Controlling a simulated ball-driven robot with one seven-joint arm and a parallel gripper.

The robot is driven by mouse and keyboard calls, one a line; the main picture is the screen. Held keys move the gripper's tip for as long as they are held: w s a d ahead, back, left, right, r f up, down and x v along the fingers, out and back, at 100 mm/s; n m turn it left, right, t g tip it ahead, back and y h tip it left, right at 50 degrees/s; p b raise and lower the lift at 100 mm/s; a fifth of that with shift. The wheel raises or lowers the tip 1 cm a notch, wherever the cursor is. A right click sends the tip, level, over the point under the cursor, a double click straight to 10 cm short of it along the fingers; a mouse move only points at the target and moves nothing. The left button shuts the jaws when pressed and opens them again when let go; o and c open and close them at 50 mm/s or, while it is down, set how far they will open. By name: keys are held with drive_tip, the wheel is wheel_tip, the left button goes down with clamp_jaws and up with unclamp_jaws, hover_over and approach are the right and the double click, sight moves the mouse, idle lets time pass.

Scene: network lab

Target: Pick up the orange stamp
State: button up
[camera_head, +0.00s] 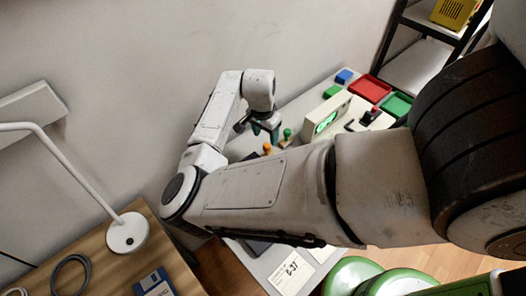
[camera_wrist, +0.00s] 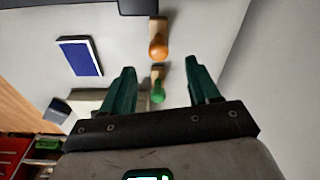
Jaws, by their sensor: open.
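The orange stamp (camera_wrist: 158,49) stands on the grey table in the wrist view, with its round orange knob and pale wooden part just beyond my fingertips. It also shows in the head view (camera_head: 267,149), partly hidden by my arm. In the head view my gripper (camera_head: 265,128) is above the table's back-left part, near the stamps.
A blue pad (camera_wrist: 80,57) lies left of the stamps in the wrist view. In the head view, a pale device with a green display (camera_head: 325,122), a red tray (camera_head: 370,88) and a green tray (camera_head: 397,105) stand to the right. A lamp (camera_head: 127,233) stands on the wooden desk.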

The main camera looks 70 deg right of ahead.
sight(267, 145)
drive_tip(key=shift+s+d+f+p, duration=0.15)
drive_tip(key=shift+f+p, duration=0.25)
drive_tip(key=shift+f, duration=1.5)
drive_tip(key=shift+s+d+f+p, duration=0.1)
drive_tip(key=shift+f+p, duration=0.25)
drive_tip(key=shift+f, duration=1.5)
clamp_jaws()
drive_tip(key=shift+r, duration=0.15)
drive_tip(key=shift+w+r+b, duration=0.1)
drive_tip(key=shift+r+b, duration=0.25)
drive_tip(key=shift+r, duration=0.25)
drive_tip(key=s+a+r+b, duration=0.3)
drive_tip(key=s+a+r, duration=0.4)
drive_tip(key=s+r, duration=0.4)
drive_tip(key=shift+s+a+r, duration=0.2)
drive_tip(key=shift+s+r, duration=0.1)
drive_tip(key=shift+s, duration=0.2)
